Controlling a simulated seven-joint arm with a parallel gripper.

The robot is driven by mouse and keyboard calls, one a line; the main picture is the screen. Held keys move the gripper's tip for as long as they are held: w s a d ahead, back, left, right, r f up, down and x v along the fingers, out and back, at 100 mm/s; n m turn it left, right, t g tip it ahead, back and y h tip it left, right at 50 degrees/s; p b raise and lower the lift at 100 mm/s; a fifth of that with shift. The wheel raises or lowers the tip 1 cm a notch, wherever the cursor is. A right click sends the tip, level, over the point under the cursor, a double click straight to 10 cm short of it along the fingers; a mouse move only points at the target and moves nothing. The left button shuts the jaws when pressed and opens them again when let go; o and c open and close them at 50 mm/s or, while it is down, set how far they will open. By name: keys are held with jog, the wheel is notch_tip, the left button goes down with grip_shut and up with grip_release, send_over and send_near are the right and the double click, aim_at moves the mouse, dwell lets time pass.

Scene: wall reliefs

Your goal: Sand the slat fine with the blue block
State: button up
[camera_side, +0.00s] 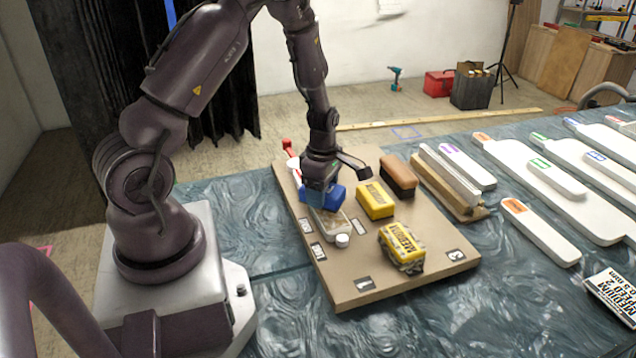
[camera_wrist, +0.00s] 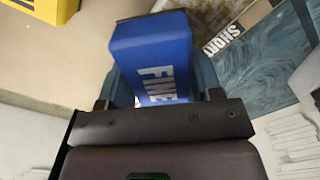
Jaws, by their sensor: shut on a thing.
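In the wrist view the blue block (camera_wrist: 150,55), marked FINE, sits between the fingers of my gripper (camera_wrist: 160,82). Other pale slats with coloured labels lie on the table, so I cannot be sure which one is meant.
Labelled slats (camera_side: 540,231) cover the right of the blue table (camera_side: 480,310).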

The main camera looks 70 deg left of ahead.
aim_at(341, 231)
jog(key=shift+w+d+r, duration=0.1)
jog(key=shift+d, duration=5.2)
notch_tip(341, 231, up, 8)
jog(key=shift+a, duration=0.1)
